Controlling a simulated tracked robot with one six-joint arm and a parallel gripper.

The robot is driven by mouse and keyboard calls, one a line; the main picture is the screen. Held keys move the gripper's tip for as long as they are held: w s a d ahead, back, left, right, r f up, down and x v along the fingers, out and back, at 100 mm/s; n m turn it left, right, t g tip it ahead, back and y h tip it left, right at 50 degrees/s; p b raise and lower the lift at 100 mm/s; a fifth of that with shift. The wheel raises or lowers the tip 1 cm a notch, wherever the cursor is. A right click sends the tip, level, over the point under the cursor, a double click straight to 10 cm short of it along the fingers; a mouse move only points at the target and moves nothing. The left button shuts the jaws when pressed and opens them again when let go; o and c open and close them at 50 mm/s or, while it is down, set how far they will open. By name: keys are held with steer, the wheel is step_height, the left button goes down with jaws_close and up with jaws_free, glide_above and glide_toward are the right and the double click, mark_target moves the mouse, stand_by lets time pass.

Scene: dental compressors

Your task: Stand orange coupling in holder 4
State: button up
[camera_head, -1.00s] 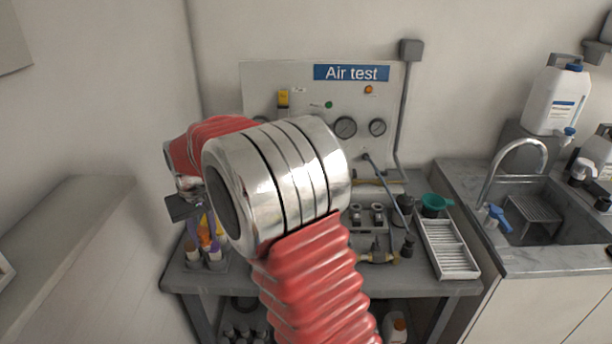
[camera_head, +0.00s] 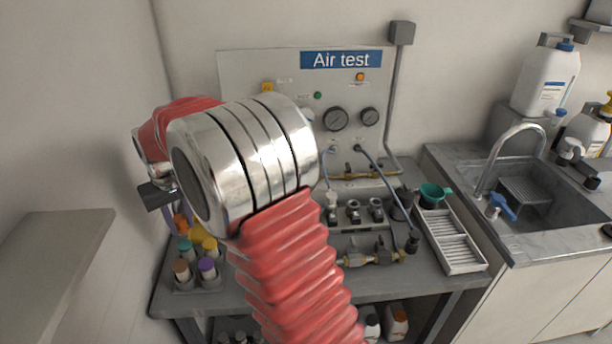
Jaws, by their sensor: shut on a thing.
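My gripper (camera_head: 172,214) shows only in part, at the left beside my large red and chrome arm. It is shut on an orange thing, most likely the orange coupling (camera_head: 181,223), which is small and partly covered. It hangs above and behind a rack of colour-capped bottles, apart from the bench top as far as I can tell. A row of grey holders (camera_head: 354,214) with metal fittings stands mid-bench, right of my arm. I cannot read holder numbers, so I cannot tell which is holder 4.
The bottle rack (camera_head: 198,285) stands at the bench's left. Brass valve parts (camera_head: 372,259), a green funnel (camera_head: 432,192) and a white slatted tray (camera_head: 455,240) are at the right. The Air test panel (camera_head: 265,65) with gauges and hoses rises behind. A sink (camera_head: 545,200) lies further right.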

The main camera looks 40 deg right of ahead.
steer(key=shift+a, duration=0.35)
steer(key=s+d, duration=0.2)
steer(key=d, duration=1)
steer(key=s+d+n, duration=0.1)
steer(key=s+d, duration=0.2)
steer(key=d, duration=0.9)
steer(key=s+d+n, duration=0.1)
steer(key=s+d, duration=0.2)
steer(key=d, duration=1)
steer(key=shift+r, duration=0.3)
steer(key=shift+f, duration=0.15)
steer(key=shift+f, duration=2.55)
steer(key=shift+f, duration=1.2)
